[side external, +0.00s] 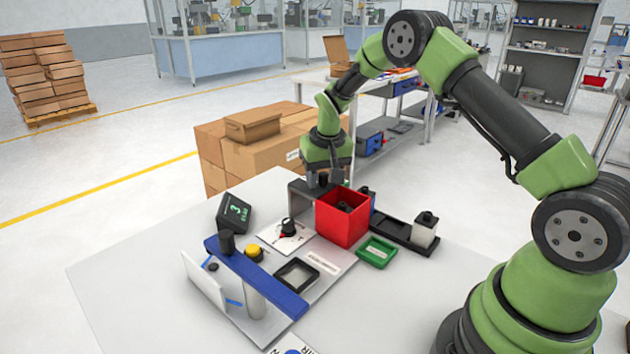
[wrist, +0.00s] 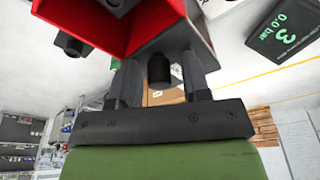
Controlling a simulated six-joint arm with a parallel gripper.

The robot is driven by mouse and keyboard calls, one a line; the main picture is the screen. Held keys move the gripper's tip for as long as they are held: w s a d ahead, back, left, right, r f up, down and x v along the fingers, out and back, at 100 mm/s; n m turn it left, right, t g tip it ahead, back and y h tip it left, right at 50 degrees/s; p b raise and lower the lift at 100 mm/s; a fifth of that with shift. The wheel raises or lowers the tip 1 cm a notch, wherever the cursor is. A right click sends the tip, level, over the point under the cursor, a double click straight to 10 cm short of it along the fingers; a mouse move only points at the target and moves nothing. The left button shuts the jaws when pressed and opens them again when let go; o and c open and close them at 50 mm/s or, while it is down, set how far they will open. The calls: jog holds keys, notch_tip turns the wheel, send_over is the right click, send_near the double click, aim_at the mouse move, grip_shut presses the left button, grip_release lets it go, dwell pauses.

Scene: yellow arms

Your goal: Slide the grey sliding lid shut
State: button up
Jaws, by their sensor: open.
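A dark grey piece (side external: 300,188), which looks like the grey sliding lid, lies behind the red box (side external: 342,222) in the side view. A black knob (wrist: 158,70) stands on it. The lid (wrist: 182,42) also shows at the top of the wrist view, beside the red box (wrist: 110,22). My gripper (side external: 324,178) is open, with its fingers down on either side of the knob. In the wrist view, a gap shows between the knob and each finger. The red box hides part of the lid, so I cannot tell how far it stands open.
A green tray (side external: 377,251) and a black rail with a white block (side external: 424,232) are at the right. A blue bar (side external: 255,278), a black dial (side external: 288,228) and a display (side external: 234,212) are at the left.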

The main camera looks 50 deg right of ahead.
jog(key=shift+s+f, duration=0.1)
jog(key=shift+f, duration=0.15)
jog(key=shift+d, duration=0.1)
jog(key=shift+c, duration=1.3)
